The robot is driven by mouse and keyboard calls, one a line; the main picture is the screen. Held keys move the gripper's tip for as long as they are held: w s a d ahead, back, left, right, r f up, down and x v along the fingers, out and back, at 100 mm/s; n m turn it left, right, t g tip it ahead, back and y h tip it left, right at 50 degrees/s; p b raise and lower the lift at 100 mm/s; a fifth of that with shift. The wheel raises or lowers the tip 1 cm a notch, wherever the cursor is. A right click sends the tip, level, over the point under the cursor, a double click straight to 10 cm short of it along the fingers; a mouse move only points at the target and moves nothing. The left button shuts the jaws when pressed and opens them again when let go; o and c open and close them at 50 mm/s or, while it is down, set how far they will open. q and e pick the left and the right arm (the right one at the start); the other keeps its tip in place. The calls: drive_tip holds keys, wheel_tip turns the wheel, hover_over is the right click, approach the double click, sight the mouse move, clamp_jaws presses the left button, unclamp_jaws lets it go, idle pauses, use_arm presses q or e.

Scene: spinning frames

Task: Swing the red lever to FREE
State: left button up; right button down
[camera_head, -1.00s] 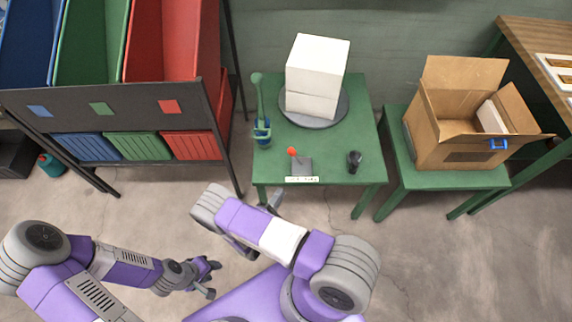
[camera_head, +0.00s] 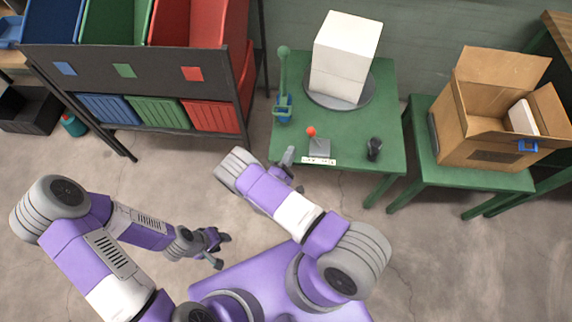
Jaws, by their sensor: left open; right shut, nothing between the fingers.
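The red lever (camera_head: 311,132) has a round red knob. It stands on a small grey base (camera_head: 320,148) near the front edge of the green table (camera_head: 385,110). The knob leans a little left of the base. A white label strip (camera_head: 318,161) lies in front of the base, its writing too small to read. My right gripper (camera_head: 291,166) is at the table's front edge, just left of the lever base and apart from it. It is shut and empty, partly hidden by its own wrist. My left gripper (camera_head: 221,250) is open and empty over the floor.
A white block (camera_head: 345,55) rests on a grey turntable (camera_head: 365,97) behind the lever. A green upright with a blue part (camera_head: 283,108) stands left, and a dark knob (camera_head: 374,149) right. A cardboard box (camera_head: 465,135) is on the right-hand table; a bin rack (camera_head: 140,75) stands left.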

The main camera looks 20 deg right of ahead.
sight(315, 138)
drive_tip(key=d, duration=0.1)
drive_tip(key=w+d+r, duration=0.1)
drive_tip(key=d, duration=0.1)
drive_tip(key=d+b, duration=0.1)
drive_tip(key=d, duration=0.1)
drive_tip(key=shift+w+r, duration=0.15)
drive_tip(key=shift+w, duration=0.25)
drive_tip(key=shift+d+r, duration=0.25)
drive_tip(key=shift+d, duration=0.2)
